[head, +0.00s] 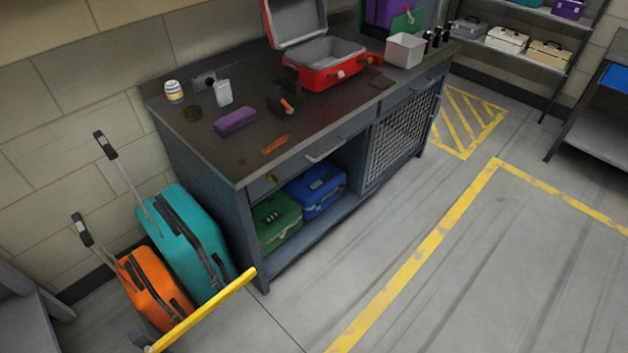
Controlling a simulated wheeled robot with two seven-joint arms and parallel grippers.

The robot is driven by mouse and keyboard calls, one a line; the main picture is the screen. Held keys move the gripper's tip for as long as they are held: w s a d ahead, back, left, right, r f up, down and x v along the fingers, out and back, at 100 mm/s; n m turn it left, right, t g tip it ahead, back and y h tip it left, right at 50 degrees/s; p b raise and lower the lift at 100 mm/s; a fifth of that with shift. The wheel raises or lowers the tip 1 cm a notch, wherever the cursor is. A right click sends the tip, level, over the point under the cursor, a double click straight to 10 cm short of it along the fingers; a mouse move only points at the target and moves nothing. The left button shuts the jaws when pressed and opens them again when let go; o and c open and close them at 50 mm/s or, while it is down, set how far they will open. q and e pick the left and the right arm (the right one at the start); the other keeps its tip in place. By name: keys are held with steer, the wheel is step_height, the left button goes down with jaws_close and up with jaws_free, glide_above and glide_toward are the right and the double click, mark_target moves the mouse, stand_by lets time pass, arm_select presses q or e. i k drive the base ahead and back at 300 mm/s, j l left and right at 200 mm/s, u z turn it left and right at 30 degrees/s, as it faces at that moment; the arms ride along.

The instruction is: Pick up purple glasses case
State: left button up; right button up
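The purple glasses case (235,120) lies closed on the dark workbench top (225,153), left of the middle and a little back from the front edge. It has free bench around it, with small items behind it and to its right. Neither of my grippers shows in the head view, so I cannot see whether they are open or shut.
An open red case (330,78) stands at the back of the bench, with a white bin (405,50) to its right. Teal (187,240) and orange (155,290) suitcases stand at the bench's left end, near a yellow bar (203,309). Floor in front is clear.

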mark_target(222, 128)
steer(key=i+j+z, duration=0.35)
steer(key=j, duration=0.25)
steer(key=i+j+z, duration=0.2)
steer(key=j+z, duration=0.2)
steer(key=j, duration=0.2)
